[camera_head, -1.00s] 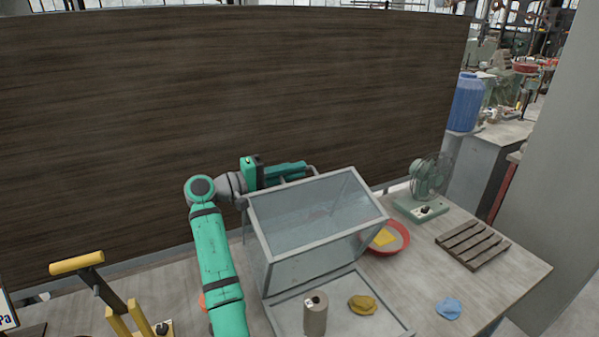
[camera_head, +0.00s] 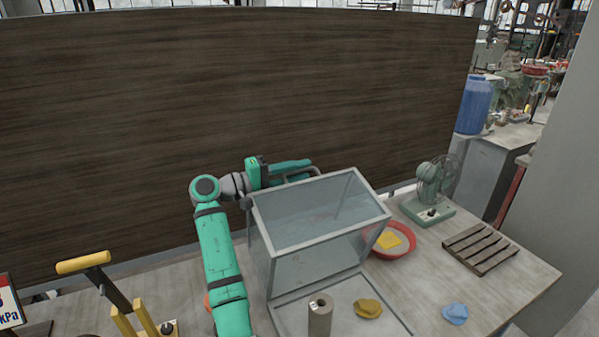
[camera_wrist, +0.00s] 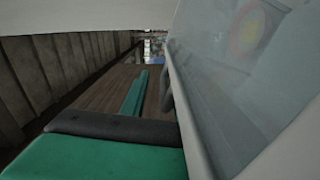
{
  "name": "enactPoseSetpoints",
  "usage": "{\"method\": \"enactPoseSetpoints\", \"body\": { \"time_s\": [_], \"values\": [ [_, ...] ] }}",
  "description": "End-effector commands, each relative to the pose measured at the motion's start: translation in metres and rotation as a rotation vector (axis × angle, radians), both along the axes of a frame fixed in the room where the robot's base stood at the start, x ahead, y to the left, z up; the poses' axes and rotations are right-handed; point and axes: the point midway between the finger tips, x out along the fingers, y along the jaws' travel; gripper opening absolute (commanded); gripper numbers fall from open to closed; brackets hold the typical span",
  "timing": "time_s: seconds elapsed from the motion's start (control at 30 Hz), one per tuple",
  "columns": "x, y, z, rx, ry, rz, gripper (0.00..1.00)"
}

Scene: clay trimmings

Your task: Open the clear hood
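The clear hood (camera_head: 315,212) is a box of clear panels in a grey frame. It stands raised and tilted back, so its front lower edge is clear of the grey base (camera_head: 368,324). My gripper (camera_head: 295,173) is at the back of the hood's top, beside a grey bar handle (camera_head: 318,172). In the wrist view the hood's panel (camera_wrist: 235,70) fills the right side, and a green finger with a dark pad shows below. The fingertips are partly hidden, and I cannot tell whether they close on the handle.
To the right are a red bowl (camera_head: 408,248) with a yellow item, a green fan (camera_head: 433,188), a wooden rack (camera_head: 480,248) and a blue lump (camera_head: 455,313). A dark wooden panel (camera_head: 220,90) stands behind.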

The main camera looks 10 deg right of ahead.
Motion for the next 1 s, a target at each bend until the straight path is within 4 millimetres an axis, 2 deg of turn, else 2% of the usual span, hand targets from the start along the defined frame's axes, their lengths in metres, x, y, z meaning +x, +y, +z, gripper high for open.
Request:
{"method": "enactPoseSetpoints", "body": {
  "time_s": [0.17,0.4,0.6,0.8,1.0],
  "values": [
    [-0.003,0.018,-0.001,0.000,0.001,0.000,0.28],
    [-0.011,0.063,0.000,-0.001,0.001,0.000,0.28],
    [-0.016,0.092,0.001,-0.001,-0.001,0.002,0.28],
    [-0.019,0.103,0.001,-0.001,-0.001,0.000,0.28],
    [-0.019,0.103,0.000,-0.001,0.000,-0.001,0.28]
  ]
}}
